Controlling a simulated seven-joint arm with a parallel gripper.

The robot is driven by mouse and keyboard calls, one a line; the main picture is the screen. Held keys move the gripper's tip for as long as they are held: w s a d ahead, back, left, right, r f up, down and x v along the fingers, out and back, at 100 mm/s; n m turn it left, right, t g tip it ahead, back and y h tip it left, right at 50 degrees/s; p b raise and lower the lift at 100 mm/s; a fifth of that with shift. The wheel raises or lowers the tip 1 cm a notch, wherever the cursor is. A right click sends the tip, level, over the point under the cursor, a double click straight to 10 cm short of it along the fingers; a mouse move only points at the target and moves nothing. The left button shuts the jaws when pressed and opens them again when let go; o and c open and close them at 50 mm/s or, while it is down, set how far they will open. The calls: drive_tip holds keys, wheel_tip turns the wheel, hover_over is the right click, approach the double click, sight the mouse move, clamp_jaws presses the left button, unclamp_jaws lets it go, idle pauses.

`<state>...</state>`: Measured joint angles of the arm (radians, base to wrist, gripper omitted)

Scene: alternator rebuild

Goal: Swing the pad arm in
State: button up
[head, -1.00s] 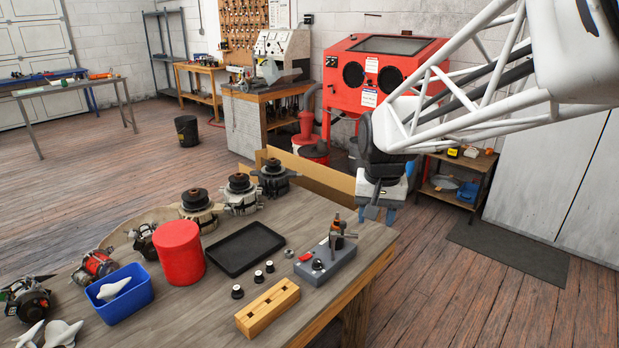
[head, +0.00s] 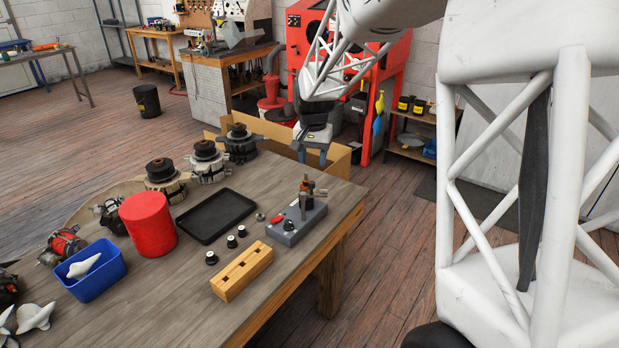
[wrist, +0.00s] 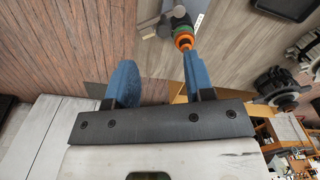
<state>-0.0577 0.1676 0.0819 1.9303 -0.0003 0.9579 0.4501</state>
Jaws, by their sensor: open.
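A small grey tester box (head: 297,224) sits near the table's right edge, with a black knob and a red part on top. An upright post with a short arm (head: 307,188) rises from its back; I take this to be the pad arm. My gripper (head: 314,156) is open and empty, above and behind the post in the head view. In the wrist view, its blue fingers (wrist: 160,82) are apart. An orange and green rounded end (wrist: 182,38) shows close to the right fingertip, but I cannot tell if they touch.
A wooden block with slots (head: 242,272), several black knobs, a black tray (head: 216,216), a red canister (head: 149,223) and a blue bin (head: 92,275) stand on the table. Alternators line the back edge. A cardboard box (head: 342,163) stands behind the table.

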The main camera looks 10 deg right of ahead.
sight(312, 182)
drive_tip(key=shift+w+a+f, duration=0.1)
drive_tip(key=shift+w+f, duration=0.15)
drive_tip(key=shift+w, duration=0.2)
drive_tip(key=shift+f, duration=3.9)
clamp_jaws()
